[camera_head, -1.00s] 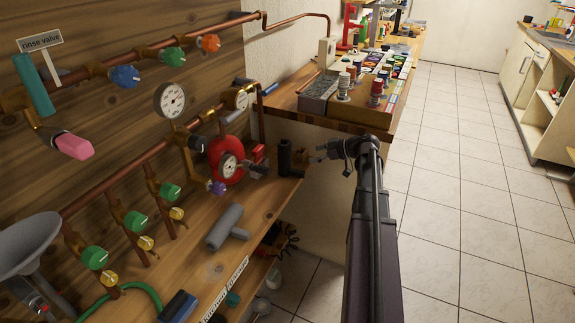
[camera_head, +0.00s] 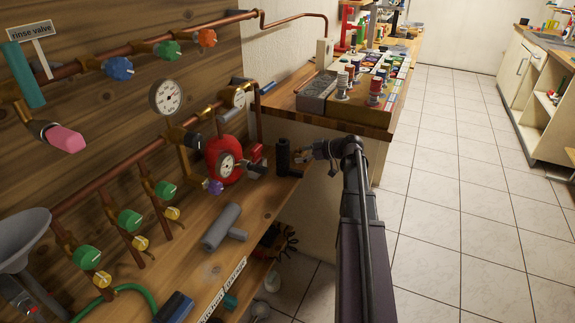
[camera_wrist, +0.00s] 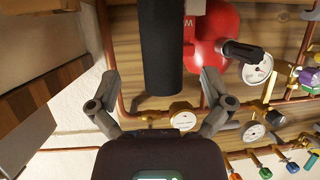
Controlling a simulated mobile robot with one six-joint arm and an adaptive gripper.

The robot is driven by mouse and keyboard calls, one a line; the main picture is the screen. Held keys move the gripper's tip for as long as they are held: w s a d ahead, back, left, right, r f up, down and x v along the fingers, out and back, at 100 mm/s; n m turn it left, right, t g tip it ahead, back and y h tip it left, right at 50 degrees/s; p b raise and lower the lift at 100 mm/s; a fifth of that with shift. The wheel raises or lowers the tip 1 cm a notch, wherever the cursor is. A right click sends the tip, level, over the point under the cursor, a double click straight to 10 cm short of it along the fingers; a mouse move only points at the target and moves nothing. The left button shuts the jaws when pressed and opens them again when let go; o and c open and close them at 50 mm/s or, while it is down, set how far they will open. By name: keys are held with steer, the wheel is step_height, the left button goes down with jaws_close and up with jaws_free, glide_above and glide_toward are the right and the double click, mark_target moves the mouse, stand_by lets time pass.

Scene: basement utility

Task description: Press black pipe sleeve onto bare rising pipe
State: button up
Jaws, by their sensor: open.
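The black pipe sleeve (camera_head: 283,153) is a dark cylinder standing upright at the far right end of the wooden bench. In the wrist view it reaches down from the top centre (camera_wrist: 162,48). My gripper (camera_head: 304,155) is just right of the sleeve in the head view. In the wrist view my open fingers (camera_wrist: 159,78) lie to either side of the sleeve's near end, with gaps on both sides. A bare copper pipe (camera_head: 257,112) rises upright beside the wall corner, behind the sleeve; it also shows left of the sleeve in the wrist view (camera_wrist: 109,45).
A red round vessel (camera_head: 222,160) with a gauge stands close left of the sleeve. A grey tee fitting (camera_head: 224,228) lies on the bench. Tiled floor (camera_head: 450,210) is open at right.

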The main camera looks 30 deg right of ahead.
mark_target(289, 157)
steer(key=shift+b+x, duration=0.4)
steer(key=shift+x, duration=1.15)
steer(key=shift+b+x, duration=0.8)
steer(key=shift+x, duration=1.1)
steer(key=shift+w+a+f, duration=0.3)
steer(key=shift+w+a, duration=0.15)
steer(key=shift+a, duration=0.1)
steer(key=c, duration=1)
